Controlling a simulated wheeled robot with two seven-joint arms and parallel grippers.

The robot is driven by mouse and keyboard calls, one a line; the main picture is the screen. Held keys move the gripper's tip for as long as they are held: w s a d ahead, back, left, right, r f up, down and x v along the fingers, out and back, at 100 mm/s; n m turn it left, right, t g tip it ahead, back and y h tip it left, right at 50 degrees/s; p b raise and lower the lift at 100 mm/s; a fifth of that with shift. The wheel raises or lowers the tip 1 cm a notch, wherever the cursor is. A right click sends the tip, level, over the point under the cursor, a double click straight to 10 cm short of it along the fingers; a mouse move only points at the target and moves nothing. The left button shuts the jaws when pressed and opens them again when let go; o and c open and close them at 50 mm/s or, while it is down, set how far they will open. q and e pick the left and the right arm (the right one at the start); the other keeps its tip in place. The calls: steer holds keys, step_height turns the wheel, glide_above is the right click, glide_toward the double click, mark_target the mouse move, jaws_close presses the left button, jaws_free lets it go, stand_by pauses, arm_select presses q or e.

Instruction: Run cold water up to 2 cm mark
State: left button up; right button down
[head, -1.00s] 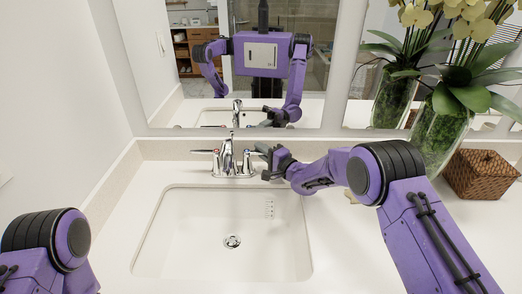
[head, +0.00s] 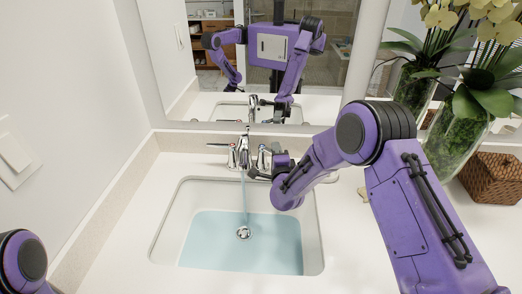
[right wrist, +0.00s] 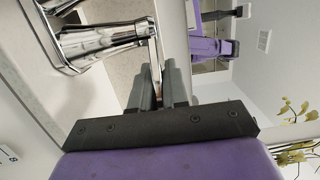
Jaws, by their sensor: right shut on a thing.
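The chrome faucet (head: 244,152) stands behind the white sink (head: 168,222). A thin stream (head: 243,190) runs from its spout. Pale blue water (head: 205,240) covers the basin floor. My right gripper (head: 266,163) is at the faucet's right-hand handle. In the right wrist view its fingers (right wrist: 163,88) are shut on the end of the lever of the chrome handle (right wrist: 100,42). My right forearm covers the back right of the basin, and the depth marks are hidden, so the level against them cannot be read. Only part of my left arm shows at bottom left; its gripper is outside the direct view.
A mirror (head: 215,105) stands behind the counter (head: 110,235) and reflects me. A glass vase (head: 455,140) with orchids and a woven basket (head: 493,178) stand at the right. A wall (head: 70,110) bounds the left side.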

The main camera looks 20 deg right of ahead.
stand_by(0.4)
steer(key=c, duration=1.2)
jaws_free()
steer(key=shift+s, duration=0.1)
steer(key=b+v, duration=0.3)
steer(key=v, duration=0.7)
steer(key=shift+s+a, duration=0.15)
